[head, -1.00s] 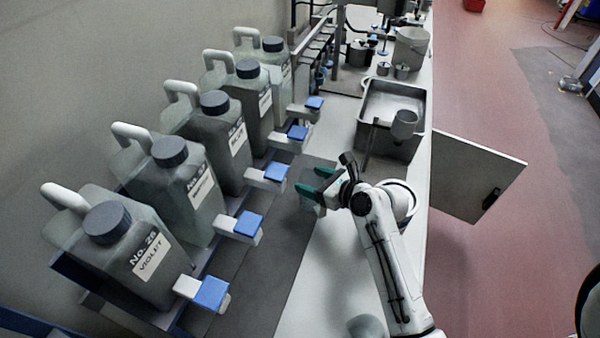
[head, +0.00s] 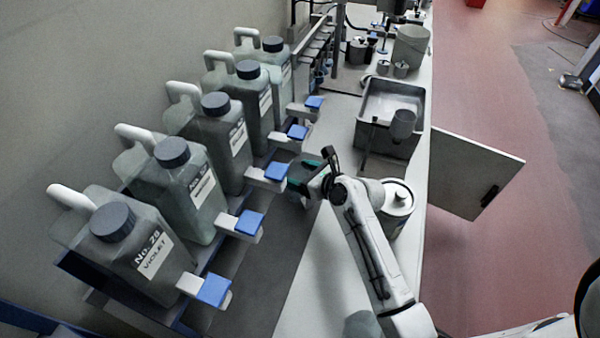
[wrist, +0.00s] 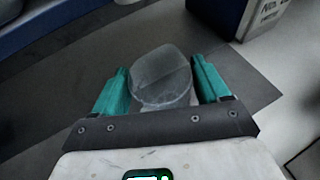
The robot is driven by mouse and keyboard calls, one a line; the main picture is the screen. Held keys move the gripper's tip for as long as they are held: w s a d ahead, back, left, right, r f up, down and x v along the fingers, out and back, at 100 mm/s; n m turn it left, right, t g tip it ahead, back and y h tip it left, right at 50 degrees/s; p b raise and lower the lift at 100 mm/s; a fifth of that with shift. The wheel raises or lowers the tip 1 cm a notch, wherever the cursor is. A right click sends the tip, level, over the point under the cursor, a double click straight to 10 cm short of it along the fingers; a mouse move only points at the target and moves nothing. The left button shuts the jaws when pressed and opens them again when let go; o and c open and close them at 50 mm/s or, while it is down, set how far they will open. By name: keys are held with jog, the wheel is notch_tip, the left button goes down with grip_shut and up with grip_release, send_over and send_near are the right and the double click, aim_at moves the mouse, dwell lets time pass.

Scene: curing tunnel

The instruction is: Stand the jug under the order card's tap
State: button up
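My gripper (head: 304,178) has green fingers and is low over the dark strip in front of the taps, beside the blue-levered middle tap (head: 276,172). In the wrist view my gripper (wrist: 160,88) has its fingers on either side of a translucent grey jug (wrist: 162,78), seemingly shut on it. In the head view the jug is mostly hidden by the gripper. Several grey jerrycans stand in a row on the left, each with a blue-levered tap. The nearest jerrycan (head: 125,255) reads "No. 28 VIOLET"; other labels are hard to read. I see no order card.
A metal sink (head: 367,135) with a grey cup (head: 402,125) at its edge lies beyond the gripper. A white can (head: 397,204) stands right of my arm. A panel (head: 465,175) juts from the bench's right edge. The dark strip (head: 255,270) nearer me is clear.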

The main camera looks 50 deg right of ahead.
jog(key=o, duration=0.3)
jog(key=shift+r, duration=0.15)
jog(key=b+v, duration=0.1)
jog(key=v, duration=1.1)
jog(key=shift+d+b, duration=0.1)
jog(key=shift+b, duration=0.3)
